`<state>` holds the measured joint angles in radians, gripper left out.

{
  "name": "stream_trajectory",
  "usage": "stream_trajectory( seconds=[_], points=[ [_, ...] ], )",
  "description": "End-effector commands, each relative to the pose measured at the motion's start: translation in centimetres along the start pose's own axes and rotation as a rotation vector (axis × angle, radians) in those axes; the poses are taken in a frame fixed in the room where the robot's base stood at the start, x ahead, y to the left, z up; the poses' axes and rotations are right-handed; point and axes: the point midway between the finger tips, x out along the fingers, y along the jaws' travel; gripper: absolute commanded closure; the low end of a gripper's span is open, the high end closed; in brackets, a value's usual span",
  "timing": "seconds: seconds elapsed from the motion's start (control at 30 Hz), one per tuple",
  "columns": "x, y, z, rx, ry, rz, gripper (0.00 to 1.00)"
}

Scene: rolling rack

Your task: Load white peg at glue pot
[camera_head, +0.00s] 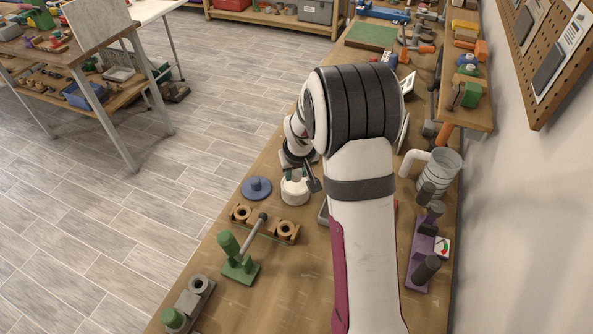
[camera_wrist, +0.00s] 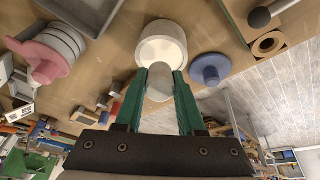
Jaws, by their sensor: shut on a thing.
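A white round pot (camera_head: 295,190), which looks like the glue pot, stands on the bench. In the wrist view the pot (camera_wrist: 162,40) is straight ahead of the fingertips. My gripper (camera_wrist: 160,76) has green fingers shut on a short pale cylinder, which looks like the white peg (camera_wrist: 159,88). The peg's end is at the pot's near side in the wrist view; I cannot tell whether it touches the pot or is over its opening. In the head view my arm hides most of the gripper, and its fingertips show just above the pot.
A blue knobbed disc (camera_head: 257,188) lies left of the pot. A wooden block with two rings (camera_head: 265,223) and a green stand with a rod (camera_head: 238,262) are nearer. A white-handled mug (camera_head: 438,170) and purple rack (camera_head: 420,250) stand at right. The bench's left edge is close.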

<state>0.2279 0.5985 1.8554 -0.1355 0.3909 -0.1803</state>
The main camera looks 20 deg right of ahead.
Motion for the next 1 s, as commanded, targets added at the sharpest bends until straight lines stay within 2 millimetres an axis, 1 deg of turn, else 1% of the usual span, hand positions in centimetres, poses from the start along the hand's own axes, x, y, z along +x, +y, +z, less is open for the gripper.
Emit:
stream_trajectory(
  seconds=[0.37,1.0],
  points=[
    [0.05,0.0,0.01,0.0,0.0,0.0,1.0],
    [0.78,-0.04,0.27,-0.001,0.0,0.0,1.0]
  ],
)
